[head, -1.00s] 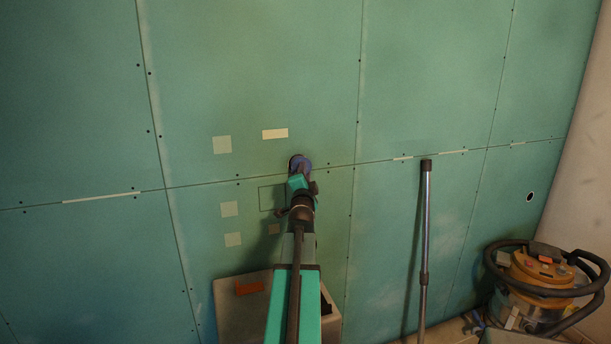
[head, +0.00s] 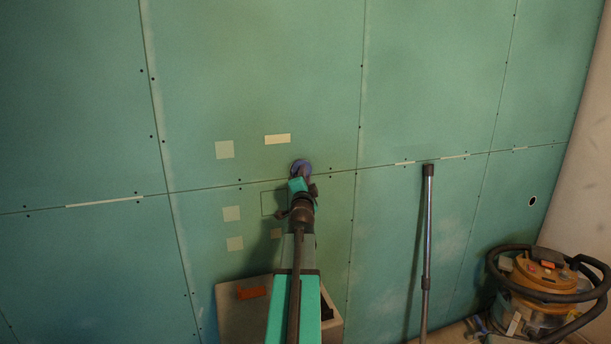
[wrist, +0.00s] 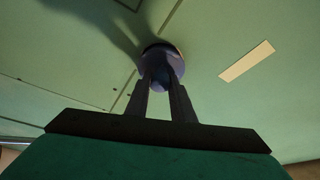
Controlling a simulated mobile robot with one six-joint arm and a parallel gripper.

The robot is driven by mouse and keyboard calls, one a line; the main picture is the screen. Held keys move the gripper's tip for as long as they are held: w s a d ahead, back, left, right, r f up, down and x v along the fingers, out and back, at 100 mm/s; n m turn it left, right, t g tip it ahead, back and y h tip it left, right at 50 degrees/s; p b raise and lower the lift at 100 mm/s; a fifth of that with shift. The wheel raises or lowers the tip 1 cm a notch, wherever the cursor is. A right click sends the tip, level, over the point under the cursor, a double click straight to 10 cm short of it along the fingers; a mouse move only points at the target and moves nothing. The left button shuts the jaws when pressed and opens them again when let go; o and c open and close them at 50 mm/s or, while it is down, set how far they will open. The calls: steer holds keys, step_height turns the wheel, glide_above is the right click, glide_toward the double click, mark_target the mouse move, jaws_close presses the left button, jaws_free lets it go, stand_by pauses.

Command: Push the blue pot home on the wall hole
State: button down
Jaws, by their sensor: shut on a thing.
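The blue pot (head: 301,166) is at the green wall, near the horizontal board seam. It also shows in the wrist view (wrist: 161,62), with its round rim facing the wall. My gripper (wrist: 161,88) is shut on the near side of the pot, one dark finger on each side. In the head view my gripper (head: 299,184) is mostly hidden behind my own arm. The wall hole is not visible; the pot covers the area in front of me. I cannot tell whether the rim is flush with the wall.
Pale patches and a cream strip (head: 277,139) are on the wall around the pot. A box (head: 232,312) stands below by the wall. A metal pole (head: 426,250) leans to the right, and an orange vacuum (head: 540,285) stands at the far right. A small hole (head: 532,201) is in the right board.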

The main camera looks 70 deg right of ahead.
steer(key=shift+w+d+p, duration=0.5)
steer(key=shift+d+p, duration=0.15)
steer(key=shift+p, duration=0.3)
steer(key=c, duration=1.5)
jaws_free()
steer(key=shift+o, duration=0.2)
steer(key=shift+s+a+b, duration=0.1)
steer(key=shift+a+b, duration=0.05)
steer(key=shift+b, duration=0.15)
steer(key=shift+s+a+f+b, duration=0.15)
steer(key=shift+s+a+b, duration=0.1)
steer(key=shift+b, duration=0.2)
steer(key=s+a+p, duration=0.6)
steer(key=a, duration=0.2)
steer(key=shift+s, duration=0.3)
